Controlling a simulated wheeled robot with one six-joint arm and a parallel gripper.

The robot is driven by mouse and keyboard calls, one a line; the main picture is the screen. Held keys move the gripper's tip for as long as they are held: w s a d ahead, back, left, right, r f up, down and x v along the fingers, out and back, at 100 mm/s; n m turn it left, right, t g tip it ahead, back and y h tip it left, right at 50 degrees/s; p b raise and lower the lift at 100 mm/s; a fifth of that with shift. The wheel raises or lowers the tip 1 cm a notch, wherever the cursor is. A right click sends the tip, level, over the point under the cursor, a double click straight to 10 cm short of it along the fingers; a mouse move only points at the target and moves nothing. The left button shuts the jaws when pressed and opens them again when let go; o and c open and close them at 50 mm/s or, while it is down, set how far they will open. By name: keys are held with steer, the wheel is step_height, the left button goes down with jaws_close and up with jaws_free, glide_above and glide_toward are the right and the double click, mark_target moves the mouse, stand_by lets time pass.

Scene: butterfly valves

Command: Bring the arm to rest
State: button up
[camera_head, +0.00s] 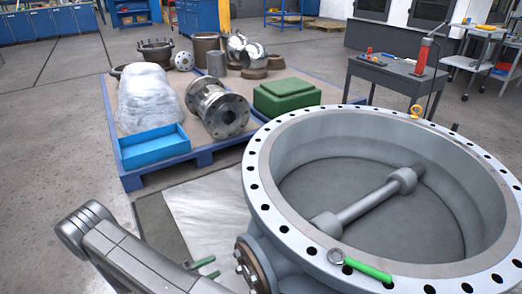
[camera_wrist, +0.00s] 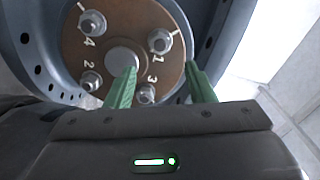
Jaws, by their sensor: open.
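My gripper (camera_head: 206,267) shows in the head view as two green fingers beside the left side of the large grey butterfly valve (camera_head: 262,150). In the wrist view the green fingers of my gripper (camera_wrist: 161,68) are apart with nothing held between them. They are in front of a brown round flange plate (camera_wrist: 110,22) with bolts numbered 1 to 4 around a grey shaft end (camera_wrist: 121,59). The fingers partly cover the plate's lower right. In the head view the side flange (camera_head: 250,268) is partly visible. My grey arm reaches in from the lower left.
A green-handled wrench (camera_head: 366,266) lies on the valve's front rim. A blue pallet (camera_head: 130,178) behind holds a wrapped bundle, a blue tray (camera_head: 153,147), a green box (camera_head: 287,97) and metal pipe parts. A dark table (camera_head: 395,76) stands at the back right. Floor at left is clear.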

steer(key=b+x, duration=0.1)
steer(key=x, duration=0.7)
steer(key=p+v, duration=0.2)
steer(key=v, duration=1.2)
steer(key=w+d+m+b, duration=0.2)
steer(key=w+d+m, duration=0.2)
steer(key=m, duration=0.5)
steer(key=w+d+m+b, duration=0.1)
steer(key=w+d+m, duration=0.3)
steer(key=d+m, duration=0.3)
steer(key=shift+d+f+m+b, duration=0.3)
steer(key=shift+m+b, duration=0.1)
steer(key=shift+m, duration=0.6)
stand_by(0.6)
steer(key=shift+r, duration=0.2)
